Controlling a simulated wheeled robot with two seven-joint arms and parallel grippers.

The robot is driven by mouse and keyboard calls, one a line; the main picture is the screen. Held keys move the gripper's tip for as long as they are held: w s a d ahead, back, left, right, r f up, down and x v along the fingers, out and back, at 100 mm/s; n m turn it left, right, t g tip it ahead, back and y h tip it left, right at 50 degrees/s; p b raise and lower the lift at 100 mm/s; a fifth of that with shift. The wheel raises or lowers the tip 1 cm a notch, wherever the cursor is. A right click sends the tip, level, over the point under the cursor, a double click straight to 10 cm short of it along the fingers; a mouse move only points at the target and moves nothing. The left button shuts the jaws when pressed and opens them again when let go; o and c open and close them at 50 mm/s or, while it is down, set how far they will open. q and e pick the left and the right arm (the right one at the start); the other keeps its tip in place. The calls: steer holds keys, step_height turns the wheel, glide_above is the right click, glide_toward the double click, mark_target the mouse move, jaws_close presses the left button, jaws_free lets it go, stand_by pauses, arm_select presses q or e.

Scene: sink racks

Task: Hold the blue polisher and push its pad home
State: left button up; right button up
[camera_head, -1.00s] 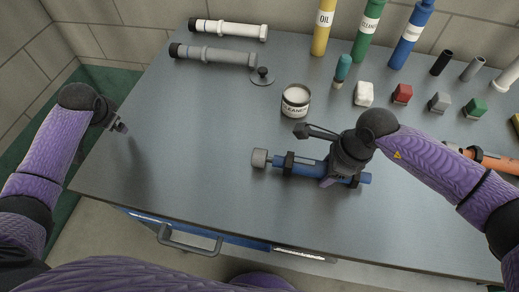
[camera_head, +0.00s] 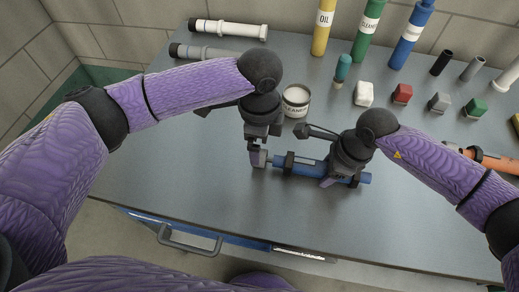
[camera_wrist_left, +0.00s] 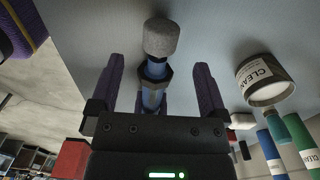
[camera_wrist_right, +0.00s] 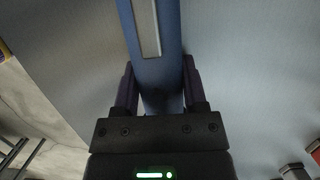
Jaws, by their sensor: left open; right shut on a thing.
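The blue polisher (camera_head: 309,169) lies along the table with black collars around its body. Its grey pad (camera_wrist_left: 160,37) is at the left end, and part of it shows beside my left gripper in the head view. My right gripper (camera_head: 335,180) is shut on the polisher's body near its right end; the right wrist view shows the blue body (camera_wrist_right: 155,70) between the fingers. My left gripper (camera_head: 257,160) is open at the pad end. In the left wrist view its fingers stand either side of the polisher, apart from it, with the pad beyond the fingertips.
An open cleaner tin (camera_head: 296,101) stands just behind the polisher. Bottles (camera_head: 367,30) and small coloured blocks (camera_head: 402,94) stand at the back right. Two tubes (camera_head: 228,29) lie at the back left. An orange tool (camera_head: 497,162) lies at the right. The front table is clear.

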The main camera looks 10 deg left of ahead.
mark_target(262, 153)
arm_select(q)
step_height(262, 153, down, 7)
stand_by(0.3)
steer(key=shift+c, duration=0.3)
steer(key=c, duration=1.1)
steer(key=shift+d, duration=0.7)
steer(key=o, duration=1.2)
steer(key=shift+c, duration=0.2)
